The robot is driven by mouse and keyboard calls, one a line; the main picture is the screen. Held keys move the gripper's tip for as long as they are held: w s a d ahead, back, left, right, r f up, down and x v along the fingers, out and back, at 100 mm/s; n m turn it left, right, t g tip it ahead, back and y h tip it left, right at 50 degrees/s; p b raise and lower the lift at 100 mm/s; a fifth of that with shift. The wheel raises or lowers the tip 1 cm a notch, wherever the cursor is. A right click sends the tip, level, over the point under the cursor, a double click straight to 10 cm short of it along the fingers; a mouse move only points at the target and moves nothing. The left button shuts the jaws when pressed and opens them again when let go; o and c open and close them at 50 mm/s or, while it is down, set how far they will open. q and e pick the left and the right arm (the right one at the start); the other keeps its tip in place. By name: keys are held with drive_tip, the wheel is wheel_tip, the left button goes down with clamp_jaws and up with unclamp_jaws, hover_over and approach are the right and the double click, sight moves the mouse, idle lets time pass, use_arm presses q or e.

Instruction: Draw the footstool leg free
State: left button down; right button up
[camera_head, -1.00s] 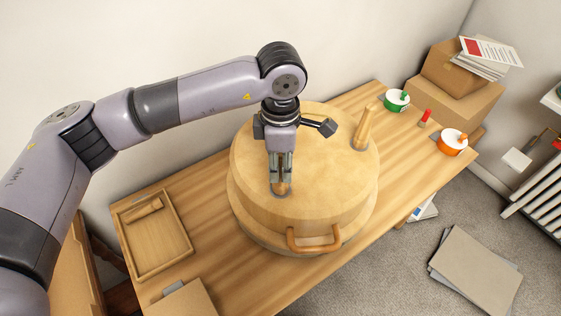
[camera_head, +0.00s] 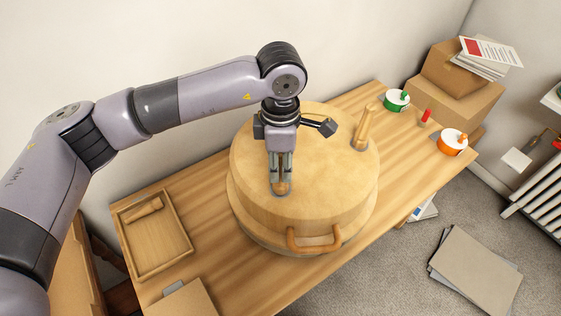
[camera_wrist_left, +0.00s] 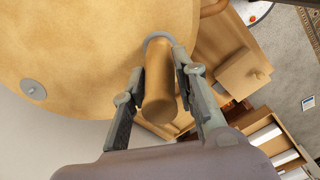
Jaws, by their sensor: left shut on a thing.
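The round wooden footstool (camera_head: 300,155) lies on the bench with its legs pointing up. My left gripper (camera_head: 281,186) points down at the near side of its upper face, shut on a short wooden leg. In the left wrist view the held leg (camera_wrist_left: 160,85) stands between the two fingers, its base at a grey ring (camera_wrist_left: 158,38) on the footstool. I cannot tell whether the leg is still seated in the ring. A second leg (camera_head: 363,127) stands in its own ring at the back right. My right gripper is not in view.
A wooden tray (camera_head: 188,262) with a short wooden piece (camera_head: 147,209) lies at the left of the bench (camera_head: 385,215). A handle (camera_head: 313,241) sticks out at the footstool's front. Green (camera_head: 397,100) and orange (camera_head: 453,142) tubs and a red-topped item (camera_head: 425,117) stand at the right.

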use_arm(q)
drive_tip(key=shift+r, duration=0.25)
drive_tip(key=shift+r, duration=0.8)
drive_tip(key=shift+r+p, duration=0.65)
drive_tip(key=shift+r, duration=1.35)
